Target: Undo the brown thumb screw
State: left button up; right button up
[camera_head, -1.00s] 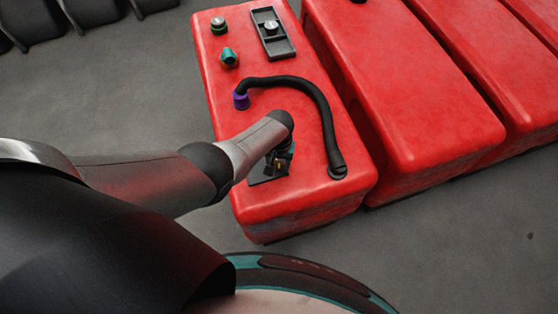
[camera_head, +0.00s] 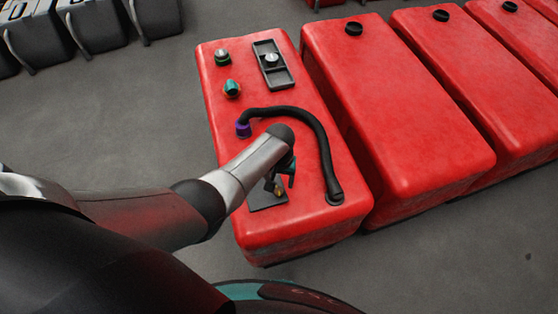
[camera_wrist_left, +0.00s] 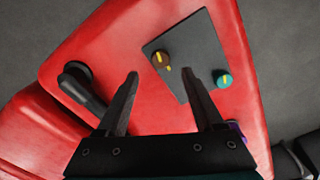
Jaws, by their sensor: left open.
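The brown thumb screw (camera_wrist_left: 163,59) has a yellow mark and sits on a dark grey plate (camera_wrist_left: 190,45) on the red tank. In the wrist view it lies just beyond my left fingertips, roughly centred between them. My left gripper (camera_wrist_left: 161,75) is open and empty, and its fingers do not visibly touch the screw. A teal screw (camera_wrist_left: 223,80) with a yellow mark sits on the same plate, to the right of the right-hand finger. In the head view my left forearm hides part of the plate (camera_head: 268,201). My right gripper is out of view.
A black hose (camera_head: 322,140) with a purple collar (camera_head: 243,130) curves over the red tank (camera_head: 305,220). A teal knob (camera_head: 232,88), a grey cap (camera_head: 222,57) and a dark slotted bracket (camera_head: 272,65) are at its far end. More red tanks (camera_head: 400,120) stand to the right.

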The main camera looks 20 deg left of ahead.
pick_arm(q)
notch_tip(320, 180, up, 8)
jog(key=p, duration=0.2)
jog(key=shift+p, duration=0.35)
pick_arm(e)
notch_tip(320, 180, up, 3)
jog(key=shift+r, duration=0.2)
pick_arm(q)
jog(key=shift+s, duration=0.15)
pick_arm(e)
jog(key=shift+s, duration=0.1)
